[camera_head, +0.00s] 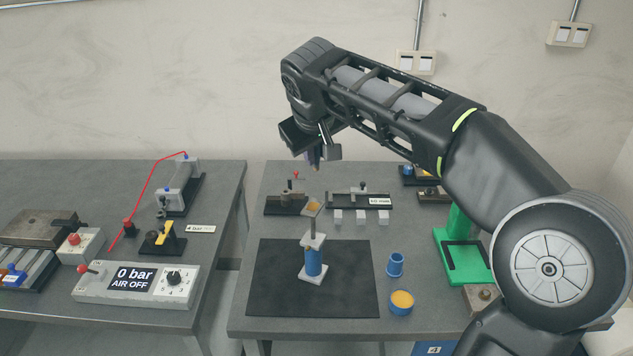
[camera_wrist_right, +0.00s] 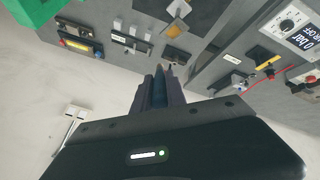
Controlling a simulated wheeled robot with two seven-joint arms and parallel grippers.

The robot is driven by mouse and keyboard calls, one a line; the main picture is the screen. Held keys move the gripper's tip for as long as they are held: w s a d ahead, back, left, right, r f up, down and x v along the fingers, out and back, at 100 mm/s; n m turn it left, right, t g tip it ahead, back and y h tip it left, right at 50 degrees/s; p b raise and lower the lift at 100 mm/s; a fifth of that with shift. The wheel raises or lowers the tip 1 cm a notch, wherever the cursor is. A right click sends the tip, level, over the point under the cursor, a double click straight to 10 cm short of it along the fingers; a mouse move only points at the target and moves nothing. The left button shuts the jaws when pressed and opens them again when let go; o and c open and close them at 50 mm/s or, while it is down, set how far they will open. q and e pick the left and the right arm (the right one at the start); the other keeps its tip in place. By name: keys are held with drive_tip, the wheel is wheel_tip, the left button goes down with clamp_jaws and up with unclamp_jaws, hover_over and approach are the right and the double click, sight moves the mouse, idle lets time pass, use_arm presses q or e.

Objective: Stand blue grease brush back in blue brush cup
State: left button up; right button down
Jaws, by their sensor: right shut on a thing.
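My right gripper (camera_head: 314,164) is raised high above the back of the right table, well clear of everything on it. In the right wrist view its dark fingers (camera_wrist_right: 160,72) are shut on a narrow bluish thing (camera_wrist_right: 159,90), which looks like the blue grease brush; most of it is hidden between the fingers. The blue brush cup (camera_head: 395,265) stands upright on the table to the right of the black mat, below and to the right of the gripper. No brush shows standing in it. My left gripper is not in view.
A blue pot with orange grease (camera_head: 401,301) stands just in front of the cup. A blue cylinder (camera_head: 313,263) between white plates stands on the black mat (camera_head: 268,290). A green stand (camera_head: 452,256) is at the right. A control box (camera_head: 137,283) sits on the left table.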

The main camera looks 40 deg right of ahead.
drive_tip(key=w+a+f, duration=0.2)
drive_tip(key=a+f, duration=0.7)
drive_tip(key=f, duration=0.2)
drive_tip(key=w+a+f+b, duration=0.1)
drive_tip(key=w+a+f, duration=0.2)
drive_tip(key=a+f, duration=0.6)
wheel_tip(320, 180, down, 3)
drive_tip(key=shift+r+m, duration=0.15)
drive_tip(key=shift+m, duration=0.15)
